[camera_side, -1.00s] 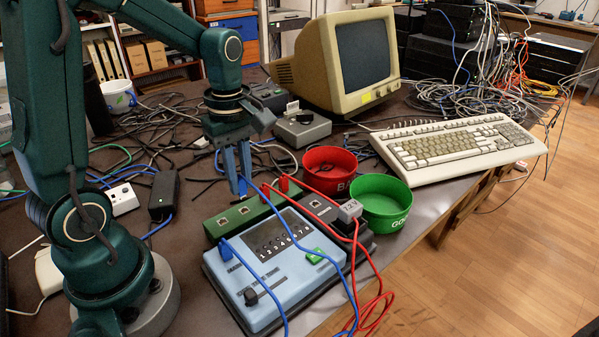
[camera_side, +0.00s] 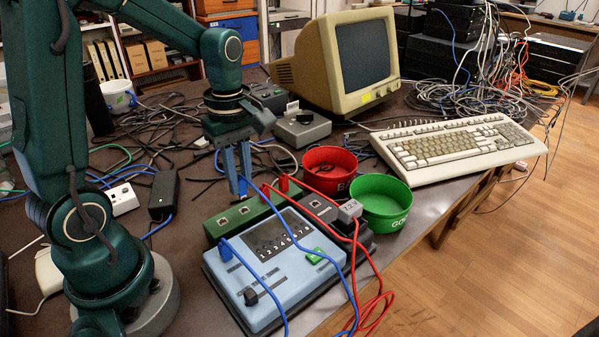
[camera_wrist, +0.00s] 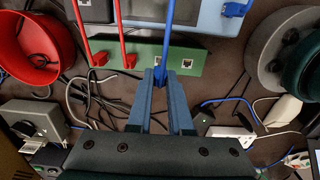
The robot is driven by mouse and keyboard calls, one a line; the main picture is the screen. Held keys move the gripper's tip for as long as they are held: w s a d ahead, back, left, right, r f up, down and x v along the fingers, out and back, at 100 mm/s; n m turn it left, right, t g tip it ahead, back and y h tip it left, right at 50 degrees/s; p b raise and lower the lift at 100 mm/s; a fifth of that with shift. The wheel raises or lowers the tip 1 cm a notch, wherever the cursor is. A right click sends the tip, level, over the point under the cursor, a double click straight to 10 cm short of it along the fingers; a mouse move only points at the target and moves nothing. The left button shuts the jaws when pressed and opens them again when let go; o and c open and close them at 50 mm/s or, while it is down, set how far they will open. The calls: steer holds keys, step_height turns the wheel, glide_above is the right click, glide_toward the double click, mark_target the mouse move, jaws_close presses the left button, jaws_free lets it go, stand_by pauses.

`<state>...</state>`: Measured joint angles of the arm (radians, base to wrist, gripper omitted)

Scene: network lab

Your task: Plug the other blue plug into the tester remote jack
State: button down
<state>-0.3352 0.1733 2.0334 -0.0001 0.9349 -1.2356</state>
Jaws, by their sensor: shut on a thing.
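My gripper (camera_side: 240,190) points down behind the green jack strip (camera_side: 213,231). It is shut on a blue plug (camera_wrist: 160,77), whose blue cable runs across the light blue tester (camera_side: 237,297). In the wrist view my gripper (camera_wrist: 167,76) is at the strip's near edge, with the plug close to a jack partly hidden by the cable. I cannot tell whether the plug touches the strip. Another blue plug (camera_side: 226,249) sits at the tester's left side. A dark strip (camera_side: 318,204) with one jack lies right of the green one; I cannot read which jack is the remote.
Two red plugs (camera_wrist: 99,59) stand in the green strip. Red (camera_side: 329,184) and green bowls (camera_side: 381,207) stand to the right. Loose cables clutter the table behind; a keyboard (camera_side: 455,148) lies at right.

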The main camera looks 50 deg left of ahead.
stand_by(0.5)
steer(key=shift+r+n, duration=0.25)
steer(key=shift+n, duration=0.05)
steer(key=w+d+r, duration=0.3)
steer(key=w+r, duration=0.1)
steer(key=w, duration=0.3)
glide_toward(316, 207)
steer(key=shift+w+a+f, duration=0.15)
steer(key=shift+f, duration=0.95)
steer(key=shift+w+a+f, duration=0.1)
steer(key=shift+a+f, duration=0.05)
steer(key=shift+f, duration=0.9)
steer(key=shift+f, duration=0.9)
stand_by(1.8)
steer(key=c, duration=0.8)
jaws_free()
steer(key=shift+o, duration=0.2)
